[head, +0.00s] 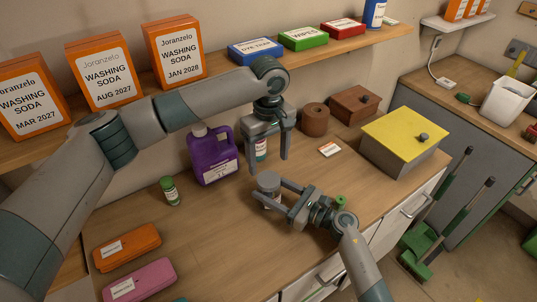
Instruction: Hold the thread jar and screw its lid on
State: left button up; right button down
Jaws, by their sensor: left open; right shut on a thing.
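A small jar with a round grey top (268,183) stands on the wooden counter, near the middle of the head view. My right gripper (272,194) is shut around its body from the right, and the fingers hide part of the jar. The grey top looks like the lid resting on the jar; I cannot tell how tightly it sits. My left gripper (267,163) points down, open and empty, with its fingertips just above and behind the grey top.
A yellow-lidded box (405,136) stands right. The front-middle counter is clear.

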aim_at(268, 179)
pick_arm(q)
jog(key=shift+f, duration=3.55)
jog(key=c, duration=1.2)
